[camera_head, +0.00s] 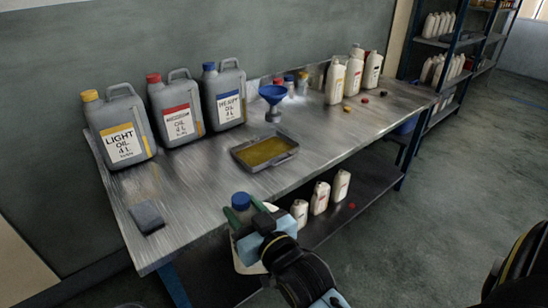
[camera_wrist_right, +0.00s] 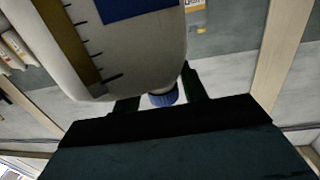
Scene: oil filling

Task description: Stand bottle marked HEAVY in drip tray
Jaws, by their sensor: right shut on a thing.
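My right gripper (camera_head: 253,222) is shut near the neck of a pale bottle (camera_head: 244,264) with a blue cap (camera_head: 241,200), in front of the bench's front edge. In the right wrist view the bottle (camera_wrist_right: 130,50) fills the top, with a blue label patch and a graduated strip; its blue cap (camera_wrist_right: 163,99) shows between the fingers (camera_wrist_right: 160,90). No word on it can be read. The drip tray (camera_head: 293,153), a shallow grey tray with yellow-brown liquid, sits on the bench behind the gripper. My left gripper is out of view.
Three grey cans with yellow (camera_head: 120,128), red (camera_head: 176,108) and blue (camera_head: 224,97) caps stand at the back. A blue funnel (camera_head: 272,95) stands behind the tray. White bottles (camera_head: 354,72) stand to the right, others (camera_head: 320,198) on the lower shelf. A dark cloth (camera_head: 147,217) lies front left.

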